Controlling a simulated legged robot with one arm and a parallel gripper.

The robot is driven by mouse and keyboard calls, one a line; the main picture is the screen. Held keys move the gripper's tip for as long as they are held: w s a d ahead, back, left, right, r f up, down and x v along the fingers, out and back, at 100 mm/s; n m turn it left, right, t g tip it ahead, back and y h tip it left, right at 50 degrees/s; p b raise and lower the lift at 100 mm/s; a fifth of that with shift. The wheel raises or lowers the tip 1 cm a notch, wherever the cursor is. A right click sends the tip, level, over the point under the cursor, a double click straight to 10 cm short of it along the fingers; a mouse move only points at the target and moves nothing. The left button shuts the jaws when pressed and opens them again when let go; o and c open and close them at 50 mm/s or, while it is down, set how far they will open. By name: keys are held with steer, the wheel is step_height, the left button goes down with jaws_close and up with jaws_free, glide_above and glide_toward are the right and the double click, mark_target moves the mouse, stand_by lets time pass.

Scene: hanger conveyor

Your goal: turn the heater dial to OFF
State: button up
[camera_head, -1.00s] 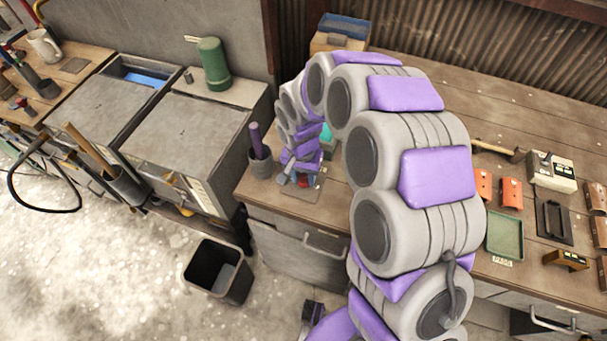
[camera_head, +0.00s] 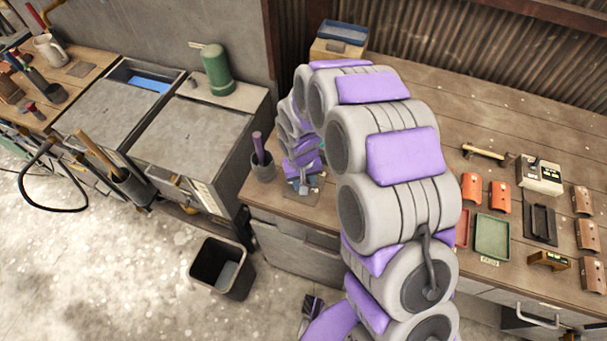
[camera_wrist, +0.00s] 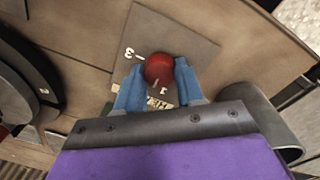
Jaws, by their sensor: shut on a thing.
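The heater dial (camera_wrist: 158,69) is a round red knob with a pale pointer line, seen in the wrist view on a square grey plate (camera_wrist: 197,42). The pointer line faces the lower edge of the picture, near a white 1. A white 3 and a dash show up-left of the knob. A pale label (camera_wrist: 157,103) starting "HE" is partly covered. My gripper (camera_wrist: 158,76) has its blue fingers on either side of the dial and is shut on it. In the head view my gripper (camera_head: 306,186) is low over the bench's left end, and I cannot make out the dial there.
A grey cup (camera_head: 262,168) with a purple-handled thing stands just left of my gripper. The wooden bench (camera_head: 465,115) carries orange boxes, a green tray (camera_head: 492,237) and a hammer (camera_head: 484,152) at the right. A black bin (camera_head: 222,268) stands on the floor.

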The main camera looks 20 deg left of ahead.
steer(key=n+p, duration=0.1)
steer(key=n, duration=0.1)
steer(key=n+p, duration=0.2)
steer(key=shift+r+n, duration=0.2)
steer(key=shift+n, duration=0.1)
steer(key=n+p, duration=0.3)
steer(key=n, duration=0.1)
steer(key=shift+n, duration=0.3)
steer(key=n+p, duration=0.3)
steer(key=n, duration=0.1)
steer(key=shift+y+p, duration=0.35)
steer(key=shift+y, duration=0.05)
steer(key=shift+w+n+p, duration=0.1)
steer(key=shift+n+p, duration=1.05)
steer(key=shift+n, duration=0.95)
steer(key=o, duration=1)
steer(key=shift+f, duration=0.15)
steer(key=shift+o, duration=0.2)
step_height(320, 180, up, 17)
steer(key=shift+s+d, duration=0.25)
steer(key=shift+s, duration=0.15)
